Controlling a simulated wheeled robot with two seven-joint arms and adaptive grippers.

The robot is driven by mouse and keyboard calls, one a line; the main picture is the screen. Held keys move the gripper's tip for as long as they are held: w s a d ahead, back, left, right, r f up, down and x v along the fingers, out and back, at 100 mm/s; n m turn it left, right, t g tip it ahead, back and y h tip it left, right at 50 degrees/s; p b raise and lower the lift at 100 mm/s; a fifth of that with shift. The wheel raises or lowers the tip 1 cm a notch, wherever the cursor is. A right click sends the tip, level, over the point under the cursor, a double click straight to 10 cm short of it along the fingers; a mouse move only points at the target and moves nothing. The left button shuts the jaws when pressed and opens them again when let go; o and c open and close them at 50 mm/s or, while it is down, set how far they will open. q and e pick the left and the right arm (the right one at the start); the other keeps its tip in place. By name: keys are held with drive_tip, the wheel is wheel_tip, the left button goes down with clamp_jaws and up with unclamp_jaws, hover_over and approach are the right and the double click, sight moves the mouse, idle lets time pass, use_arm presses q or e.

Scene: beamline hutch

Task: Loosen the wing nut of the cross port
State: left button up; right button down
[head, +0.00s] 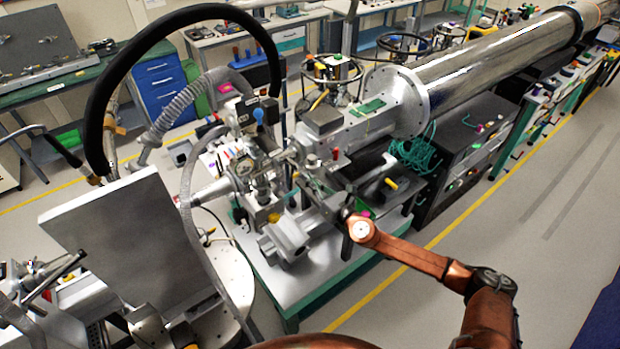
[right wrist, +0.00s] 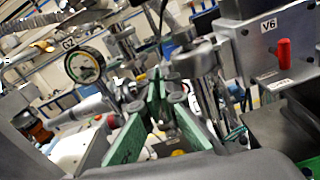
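The metal cross port (head: 262,185) stands on the bench in the middle of the head view, with flanges, a gauge and hoses around it. My right gripper (head: 318,186) is at the right side of this hardware, its fingers hard to separate from the metal there. In the right wrist view the two green-padded fingers (right wrist: 166,100) stand apart with a gap between them. Small grey rounded metal parts show at and between the fingertips. I cannot make out clearly which one is the wing nut, or whether a finger touches it. My left gripper is not in view.
A round gauge (right wrist: 84,65) and a V6 box with a red handle (right wrist: 284,51) crowd the right wrist view. A long steel tube (head: 500,60) runs to the back right. A black hose (head: 100,100) arches at left. Open floor (head: 470,260) lies right of the bench.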

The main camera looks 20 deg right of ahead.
drive_tip(key=shift+n, duration=0.4)
drive_tip(key=c, duration=2.5)
unclamp_jaws()
drive_tip(key=shift+w, duration=0.15)
drive_tip(key=v, duration=1.2)
